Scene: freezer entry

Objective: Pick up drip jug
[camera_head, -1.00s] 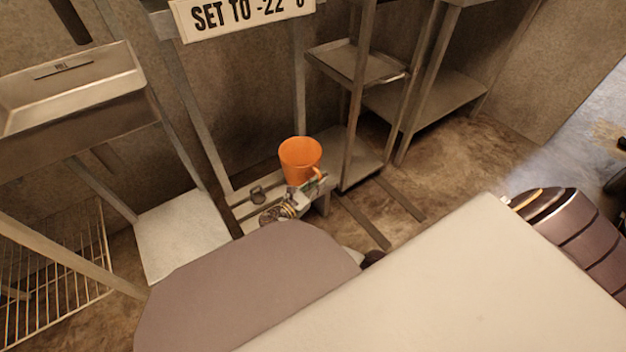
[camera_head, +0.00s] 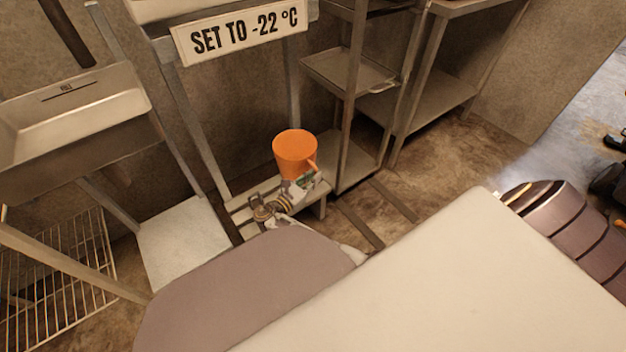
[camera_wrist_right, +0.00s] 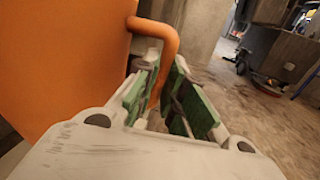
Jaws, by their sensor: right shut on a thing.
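The orange drip jug (camera_head: 294,153) shows in the head view above the low slatted bench (camera_head: 240,212), with its handle toward the lower right. Its large orange side (camera_wrist_right: 60,60) and curved handle (camera_wrist_right: 163,38) fill the left of the right wrist view. My right gripper (camera_head: 305,183) is at the handle. In the wrist view the green-padded fingers (camera_wrist_right: 163,88) are shut on the lower part of the handle, partly hiding it. The jug looks roughly upright and raised off the bench; the gap beneath is partly hidden by my gripper. My left gripper is not in view.
A steel shelf rack (camera_head: 345,70) stands close on the right. A sink (camera_head: 70,115) and wire rack (camera_head: 60,285) are at left. Open floor (camera_head: 460,150) lies to the right.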

